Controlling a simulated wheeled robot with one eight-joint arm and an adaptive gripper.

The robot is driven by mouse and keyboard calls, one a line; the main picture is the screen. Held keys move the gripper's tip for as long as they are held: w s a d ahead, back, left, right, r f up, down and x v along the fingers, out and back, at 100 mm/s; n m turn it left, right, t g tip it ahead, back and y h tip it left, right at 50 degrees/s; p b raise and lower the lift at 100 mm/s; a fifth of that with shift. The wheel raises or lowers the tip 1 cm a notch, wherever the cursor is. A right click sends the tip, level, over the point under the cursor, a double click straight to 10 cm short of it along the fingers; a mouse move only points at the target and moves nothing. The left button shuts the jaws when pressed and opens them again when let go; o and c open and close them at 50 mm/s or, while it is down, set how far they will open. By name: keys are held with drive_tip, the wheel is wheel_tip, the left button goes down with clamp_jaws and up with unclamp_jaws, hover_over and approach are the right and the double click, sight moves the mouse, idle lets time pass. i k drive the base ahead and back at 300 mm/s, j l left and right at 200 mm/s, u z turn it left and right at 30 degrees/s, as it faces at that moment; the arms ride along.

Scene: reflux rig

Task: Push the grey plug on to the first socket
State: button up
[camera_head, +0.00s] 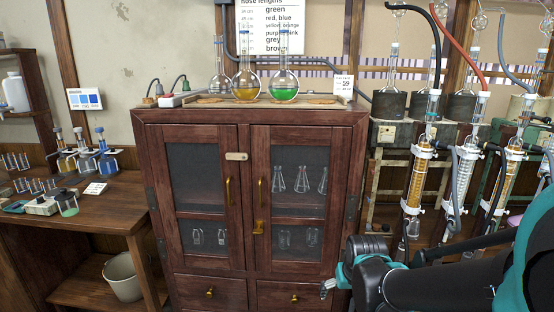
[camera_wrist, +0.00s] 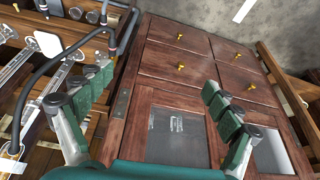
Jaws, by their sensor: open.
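The left one looks grey (camera_head: 156,88); the other is green (camera_head: 183,84). They are beside or on a low white block, seemingly a socket strip (camera_head: 180,98), with a small red part; individual sockets are too small to tell apart. My gripper (camera_head: 334,283) is low in front of the cabinet's right side, well away from the plugs. In the wrist view its fingers (camera_wrist: 155,100) are wide apart, with nothing between them. No plug is recognisable in the wrist view.
The wooden cabinet (camera_head: 245,190) bears several flasks, including a green-filled one (camera_head: 284,85), right of the plugs. Glass columns and hoses (camera_head: 460,150) crowd the right side. A bench (camera_head: 95,205) with bottles stands left. Floor space in front is hidden.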

sight(158, 87)
drive_tip(key=k+j, duration=0.1)
drive_tip(key=j, duration=1.1)
drive_tip(key=k+j, duration=0.15)
drive_tip(key=j, duration=0.45)
drive_tip(key=k+j, duration=0.1)
drive_tip(key=j, duration=0.45)
drive_tip(key=j+z, duration=0.05)
